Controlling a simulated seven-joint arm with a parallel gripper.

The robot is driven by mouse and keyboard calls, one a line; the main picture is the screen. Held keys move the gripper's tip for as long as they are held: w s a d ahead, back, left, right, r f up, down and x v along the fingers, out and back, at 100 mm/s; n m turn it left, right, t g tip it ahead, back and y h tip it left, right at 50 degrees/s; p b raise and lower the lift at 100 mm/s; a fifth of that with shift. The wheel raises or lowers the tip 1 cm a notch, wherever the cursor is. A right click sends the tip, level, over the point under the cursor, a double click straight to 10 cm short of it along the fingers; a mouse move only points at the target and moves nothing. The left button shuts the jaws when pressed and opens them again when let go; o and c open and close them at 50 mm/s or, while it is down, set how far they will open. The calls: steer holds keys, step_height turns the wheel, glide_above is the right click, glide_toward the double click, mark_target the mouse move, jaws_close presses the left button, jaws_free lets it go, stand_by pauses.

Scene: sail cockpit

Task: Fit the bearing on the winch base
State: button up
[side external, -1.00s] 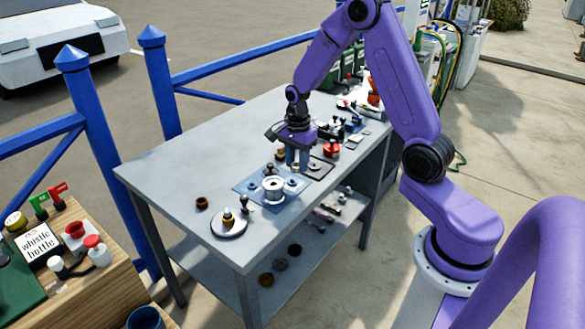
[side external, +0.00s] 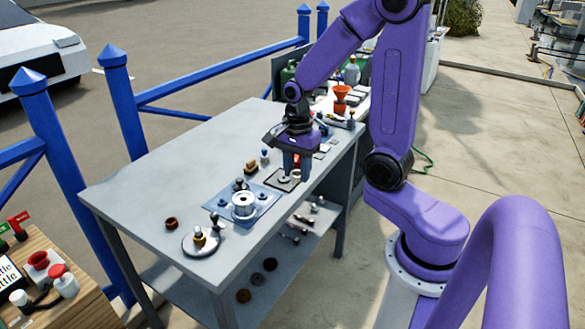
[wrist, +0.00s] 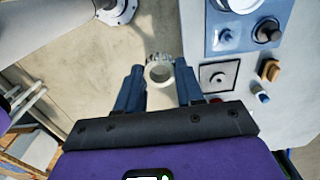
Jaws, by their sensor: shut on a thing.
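My gripper (wrist: 159,88) is shut on a cream ring, the bearing (wrist: 159,72), at its fingertips. In the side view my gripper (side external: 294,172) points down near the table's front edge, with the bearing (side external: 297,175) small and partly hidden. A dark square plate with a pale round piece on it (side external: 283,180), which looks like the winch base, lies just left of the fingers. It also shows in the wrist view (wrist: 217,76), right of the bearing and apart from it. In the wrist view the bearing shows against the ground past the table edge.
A blue mat (side external: 218,205) holds a white drum (side external: 243,206) and dark knobbed parts. A round tray (side external: 188,244) with small parts and a brown ring (side external: 171,223) lie left. A brown block (side external: 251,166) and an orange funnel (side external: 341,94) stand farther back. The table's left half is mostly clear.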

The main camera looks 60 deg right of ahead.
steer(key=shift+r, duration=0.15)
steer(key=shift+r, duration=1.35)
steer(key=n, duration=0.5)
glide_above(197, 228)
step_height(197, 228, down, 7)
steer(key=shift+d+f, duration=0.1)
steer(key=shift+f, duration=1.6)
steer(key=shift+f, duration=1.7)
